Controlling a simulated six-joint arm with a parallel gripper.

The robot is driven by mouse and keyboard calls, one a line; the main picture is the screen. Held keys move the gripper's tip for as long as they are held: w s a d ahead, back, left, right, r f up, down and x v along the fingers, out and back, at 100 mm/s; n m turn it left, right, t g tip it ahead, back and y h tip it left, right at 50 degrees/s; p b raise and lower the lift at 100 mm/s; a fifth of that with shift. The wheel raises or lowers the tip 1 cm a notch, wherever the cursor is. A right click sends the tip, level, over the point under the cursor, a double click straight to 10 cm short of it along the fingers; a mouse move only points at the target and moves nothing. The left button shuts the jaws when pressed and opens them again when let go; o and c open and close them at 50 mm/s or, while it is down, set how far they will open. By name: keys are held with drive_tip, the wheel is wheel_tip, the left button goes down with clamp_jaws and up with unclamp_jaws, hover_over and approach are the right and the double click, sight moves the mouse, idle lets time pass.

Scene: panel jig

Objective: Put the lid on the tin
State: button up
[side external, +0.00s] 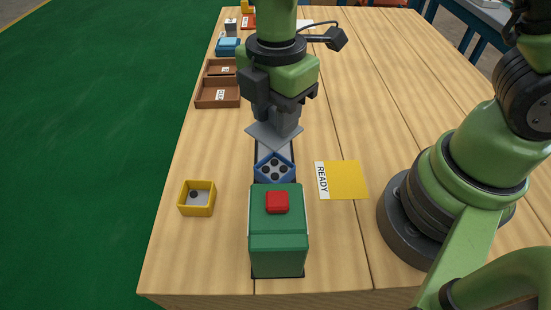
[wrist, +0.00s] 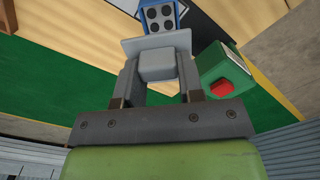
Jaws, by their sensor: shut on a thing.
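The lid (side external: 262,135) is a flat grey plate with a block-like knob on top. My gripper (side external: 279,120) is shut on that knob, which sits between the two fingers in the wrist view (wrist: 157,66). The tin (side external: 274,176) appears to be the blue box with several dark round spots on its top. It also shows beyond the lid's edge in the wrist view (wrist: 160,5). In the side view the lid is just behind the tin and seems raised above it, not covering it. The tin's lower front is hidden by the green box.
A green box (side external: 277,250) with a red button (side external: 277,202) stands close in front of the tin. A yellow-rimmed tray (side external: 197,211) is at left, a yellow READY card (side external: 345,180) at right. Brown trays (side external: 218,104) and a blue box (side external: 228,46) line the left edge.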

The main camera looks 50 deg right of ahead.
wheel_tip(320, 180, down, 8)
drive_tip(key=shift+f, duration=0.1)
idle(0.4)
drive_tip(key=o, duration=0.9)
drive_tip(key=shift+f, duration=0.1)
